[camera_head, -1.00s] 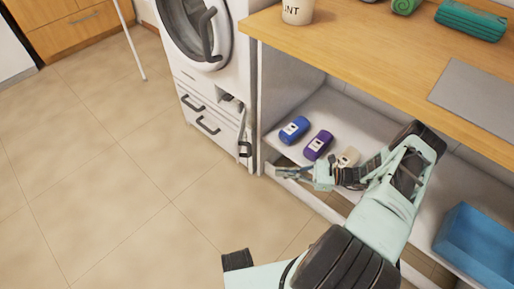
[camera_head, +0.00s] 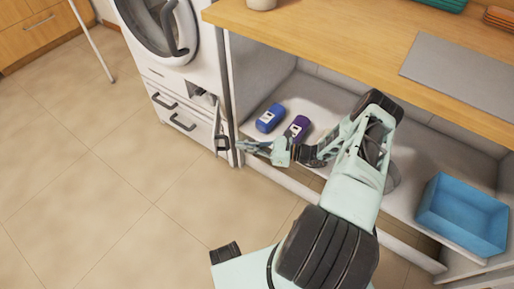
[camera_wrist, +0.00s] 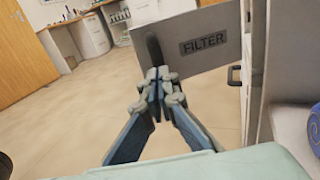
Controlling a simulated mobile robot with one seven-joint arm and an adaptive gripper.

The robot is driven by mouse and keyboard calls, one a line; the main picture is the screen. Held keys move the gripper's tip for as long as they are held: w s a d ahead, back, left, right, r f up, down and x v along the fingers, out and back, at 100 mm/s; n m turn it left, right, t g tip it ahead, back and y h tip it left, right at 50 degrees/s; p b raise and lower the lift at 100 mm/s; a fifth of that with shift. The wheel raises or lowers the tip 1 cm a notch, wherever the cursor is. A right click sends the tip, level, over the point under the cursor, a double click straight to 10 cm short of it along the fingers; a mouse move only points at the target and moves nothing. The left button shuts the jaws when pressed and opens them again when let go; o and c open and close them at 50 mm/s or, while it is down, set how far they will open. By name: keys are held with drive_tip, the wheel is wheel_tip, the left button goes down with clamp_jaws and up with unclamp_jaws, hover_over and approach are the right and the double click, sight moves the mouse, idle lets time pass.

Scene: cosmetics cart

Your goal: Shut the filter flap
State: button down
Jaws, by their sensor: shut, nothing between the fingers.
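The filter flap (camera_head: 217,127) is a light panel standing open, out from the lower front of the washing machine, beside an uncovered recess (camera_head: 204,99). In the wrist view the flap (camera_wrist: 215,50) shows its face marked "FILTER", just beyond my fingertips. My gripper (camera_head: 241,145) is shut and empty, close to the flap on its right side, in front of the shelf edge. In the wrist view my gripper (camera_wrist: 158,75) overlaps the lower left part of the panel. I cannot tell whether the fingertips touch it.
The washing machine (camera_head: 137,72) stands left of a wooden counter (camera_head: 330,50). The tiled floor (camera_head: 80,170) at left is clear.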

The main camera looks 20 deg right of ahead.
drive_tip(key=shift+x, duration=1)
drive_tip(key=shift+a, duration=0.1)
drive_tip(key=shift+a+m+t, duration=0.3)
drive_tip(key=shift+a+t, duration=0.05)
drive_tip(key=shift+t, duration=0.05)
